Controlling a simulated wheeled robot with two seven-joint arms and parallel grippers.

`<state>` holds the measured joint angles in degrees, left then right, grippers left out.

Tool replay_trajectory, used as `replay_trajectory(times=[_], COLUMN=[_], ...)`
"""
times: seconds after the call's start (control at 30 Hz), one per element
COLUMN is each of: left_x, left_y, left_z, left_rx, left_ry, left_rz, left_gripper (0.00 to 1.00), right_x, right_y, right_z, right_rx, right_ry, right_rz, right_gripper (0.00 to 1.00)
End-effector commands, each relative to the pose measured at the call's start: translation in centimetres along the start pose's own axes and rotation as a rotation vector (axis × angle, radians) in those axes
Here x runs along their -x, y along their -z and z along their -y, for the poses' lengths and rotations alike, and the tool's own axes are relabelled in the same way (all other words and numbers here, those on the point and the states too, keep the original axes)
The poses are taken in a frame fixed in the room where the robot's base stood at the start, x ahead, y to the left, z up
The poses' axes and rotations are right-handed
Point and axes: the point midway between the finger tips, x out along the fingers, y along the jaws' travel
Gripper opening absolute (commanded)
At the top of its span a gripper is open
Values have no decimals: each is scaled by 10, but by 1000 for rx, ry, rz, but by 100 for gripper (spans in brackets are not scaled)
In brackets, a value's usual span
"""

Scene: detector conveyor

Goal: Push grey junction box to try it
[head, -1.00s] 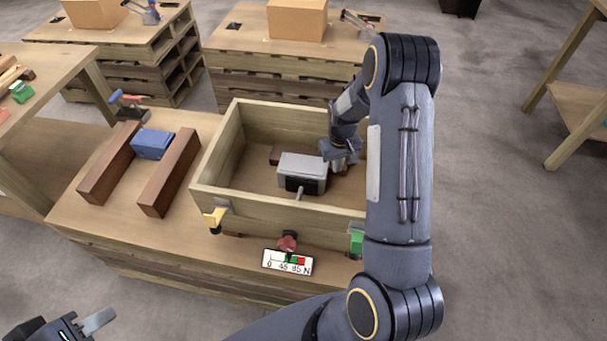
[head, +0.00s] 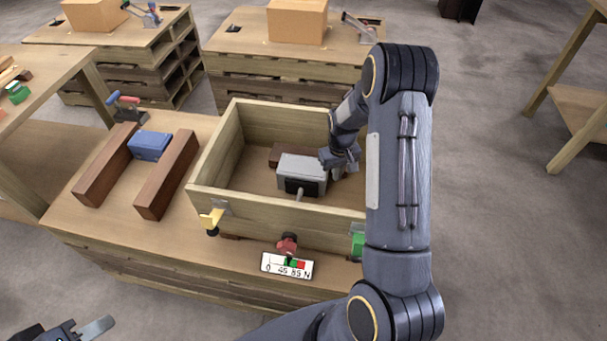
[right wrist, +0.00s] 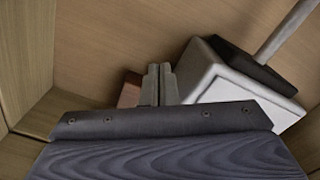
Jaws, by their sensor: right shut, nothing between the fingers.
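The grey junction box (head: 301,168) sits inside the wooden bin (head: 277,207). It has a dark front face with a light rod coming out toward the bin's front wall. My right gripper (head: 331,160) is inside the bin at the box's right side, shut and empty. In the right wrist view its closed fingertips (right wrist: 159,72) are right beside the box (right wrist: 232,75); I cannot tell whether they touch it. My left gripper (head: 97,327) is at the bottom left, off the bench, mostly cut off; only one finger shows clearly.
A gauge plate (head: 287,266) marked 0, 45, 85 N lies before the bin, below a red piece (head: 287,243). A yellow piece (head: 211,218) and a green piece (head: 357,243) are on the bin's front. A reddish-brown block lies behind the box. A blue block (head: 150,146) stands between two brown bars.

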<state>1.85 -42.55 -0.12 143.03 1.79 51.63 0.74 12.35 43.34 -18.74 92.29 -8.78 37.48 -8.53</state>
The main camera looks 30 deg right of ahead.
Motion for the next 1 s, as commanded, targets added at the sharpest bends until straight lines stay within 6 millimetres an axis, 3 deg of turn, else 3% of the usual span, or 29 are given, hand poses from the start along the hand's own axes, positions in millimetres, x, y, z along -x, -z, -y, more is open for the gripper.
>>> replay_trajectory(times=[1.0], left_x=[-1], left_y=[0], left_z=[0], left_rx=[0], left_ry=[0], left_rz=[0], left_gripper=[36], right_x=[0], right_y=[5], right_z=[9], right_rx=[0], right_ry=[0], right_rz=[1], right_gripper=[0])
